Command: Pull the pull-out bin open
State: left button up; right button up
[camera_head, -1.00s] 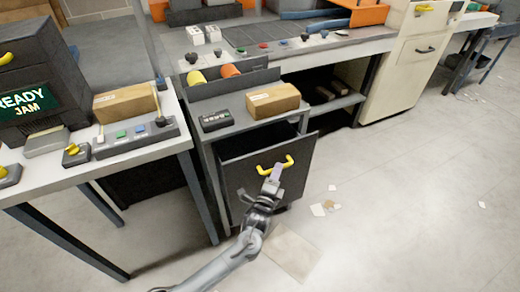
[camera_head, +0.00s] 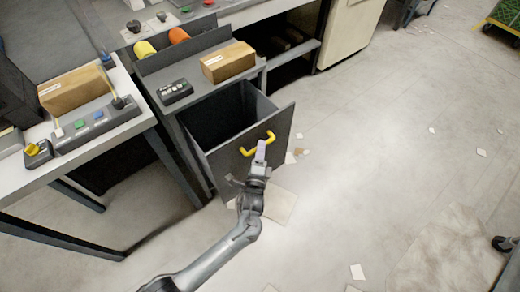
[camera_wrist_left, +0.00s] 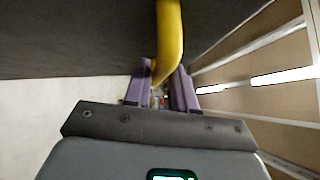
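The pull-out bin (camera_head: 279,131) is a dark grey drawer under a grey cabinet top. It stands well out from the cabinet, and its empty-looking inside shows behind the front panel. Its yellow handle (camera_head: 271,137) is on the front panel. My left gripper (camera_head: 261,151) is at the handle, reaching from below in the head view. In the left wrist view, the yellow handle (camera_wrist_left: 169,35) runs down between the two purple fingers of the left gripper (camera_wrist_left: 164,85), which are closed around it. The exact finger contact is partly hidden. My right gripper is not in view.
A cardboard box (camera_head: 229,62) and a dark button box (camera_head: 175,92) sit on the cabinet top (camera_head: 205,88). A workbench (camera_head: 125,127) with another cardboard box (camera_head: 75,89) stands at left. The floor (camera_head: 380,150) at right is open, with scattered paper scraps.

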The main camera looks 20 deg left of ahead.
pick_arm(q)
jog(key=shift+o, duration=1.2)
jog(key=p+v, duration=0.3)
jog(key=v, duration=0.7)
jog(key=shift+s, duration=0.35)
